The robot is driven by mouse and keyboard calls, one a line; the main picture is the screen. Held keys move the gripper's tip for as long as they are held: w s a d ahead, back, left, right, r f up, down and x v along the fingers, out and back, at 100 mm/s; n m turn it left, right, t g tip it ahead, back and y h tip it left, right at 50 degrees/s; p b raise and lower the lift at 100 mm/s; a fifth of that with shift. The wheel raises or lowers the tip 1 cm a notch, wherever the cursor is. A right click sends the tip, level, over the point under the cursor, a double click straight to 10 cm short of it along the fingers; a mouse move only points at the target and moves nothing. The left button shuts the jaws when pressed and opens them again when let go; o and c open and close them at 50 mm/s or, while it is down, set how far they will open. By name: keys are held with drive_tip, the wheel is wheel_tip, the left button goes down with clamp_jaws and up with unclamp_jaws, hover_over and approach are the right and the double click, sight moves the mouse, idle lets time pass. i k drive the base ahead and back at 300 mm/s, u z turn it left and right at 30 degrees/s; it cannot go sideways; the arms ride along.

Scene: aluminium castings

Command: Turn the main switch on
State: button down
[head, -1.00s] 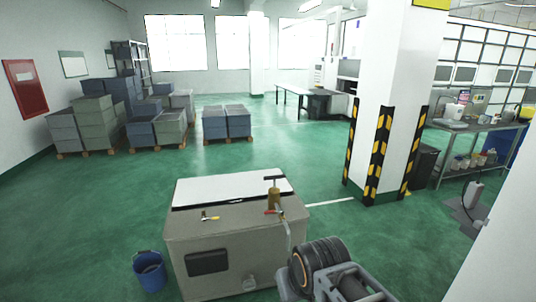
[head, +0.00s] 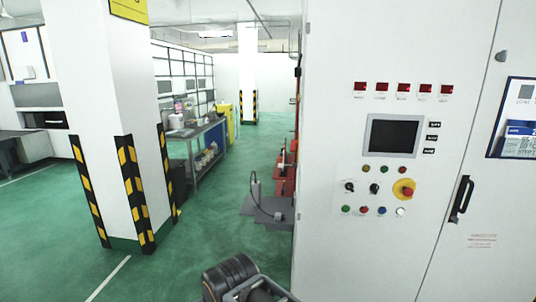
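A tall white control cabinet (head: 345,215) fills the right half of the head view. Its panel carries a dark screen (head: 393,135) with a row of red displays above it. The switch's exact setting is too small to read. Part of my arm shows at the bottom, left of the cabinet; my gripper is not in view.
A black door handle (head: 461,199) is on the cabinet's right door. A white pillar with black and yellow guards (head: 133,195) stands at left. A workbench (head: 197,130) is behind it. Green floor (head: 190,255) is open between pillar and cabinet.

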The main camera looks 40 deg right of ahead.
sight(294, 143)
drive_tip(key=z, duration=0.9)
drive_tip(key=i, duration=0.9)
drive_tip(key=z, duration=0.8)
drive_tip(key=k, duration=0.35)
drive_tip(key=u, duration=1.1)
drive_tip(key=i, duration=1.05)
drive_tip(key=z, duration=0.2)
